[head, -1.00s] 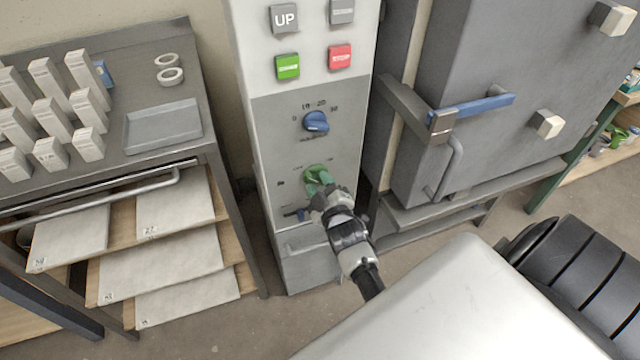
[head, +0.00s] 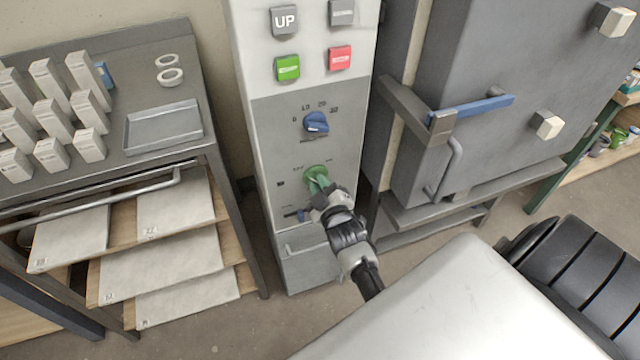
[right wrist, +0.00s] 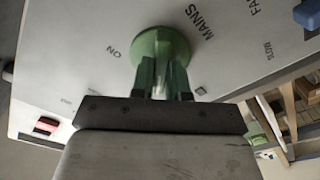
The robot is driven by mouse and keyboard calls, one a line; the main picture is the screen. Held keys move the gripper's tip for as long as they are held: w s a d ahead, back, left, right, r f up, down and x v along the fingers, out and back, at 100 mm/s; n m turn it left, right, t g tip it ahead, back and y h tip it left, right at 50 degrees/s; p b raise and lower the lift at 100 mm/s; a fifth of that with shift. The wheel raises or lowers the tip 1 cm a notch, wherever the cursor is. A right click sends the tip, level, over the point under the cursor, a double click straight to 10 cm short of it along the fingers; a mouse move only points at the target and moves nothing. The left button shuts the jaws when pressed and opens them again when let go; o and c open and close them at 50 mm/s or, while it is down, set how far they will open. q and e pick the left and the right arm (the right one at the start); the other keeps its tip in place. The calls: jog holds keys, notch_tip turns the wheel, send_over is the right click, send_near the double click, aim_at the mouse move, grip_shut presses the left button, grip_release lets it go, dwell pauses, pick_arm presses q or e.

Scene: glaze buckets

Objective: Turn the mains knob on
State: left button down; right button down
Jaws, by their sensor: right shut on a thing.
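The mains knob (head: 314,172) is a green round knob low on the grey front of the control column. In the right wrist view the knob (right wrist: 160,44) has the words MAINS and ON printed beside it. My right gripper (head: 321,187) reaches it from below right in the head view and is shut on it. In the right wrist view the fingers of my right gripper (right wrist: 160,84) lie against the knob's front. They hide which mark the knob points to. My left gripper is not in view.
A blue knob (head: 316,122) sits above on the same panel, below green (head: 288,67) and red (head: 340,57) buttons. A small dark lever (head: 293,213) is close by the gripper. A kiln (head: 500,130) with a blue handle stands right, a metal table (head: 165,92) left.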

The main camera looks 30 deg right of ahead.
jog(key=shift+d+f+m+p, duration=0.1)
jog(key=shift+m+p, duration=0.6)
jog(key=shift+m, duration=3.6)
jog(key=shift+d+m+p, duration=0.1)
jog(key=shift+m+p, duration=0.6)
jog(key=shift+m, duration=3.6)
jog(key=c, duration=1.1)
grip_release()
jog(key=shift+s, duration=0.1)
jog(key=v, duration=1)
jog(key=shift+s+a, duration=0.2)
jog(key=shift+s, duration=0.1)
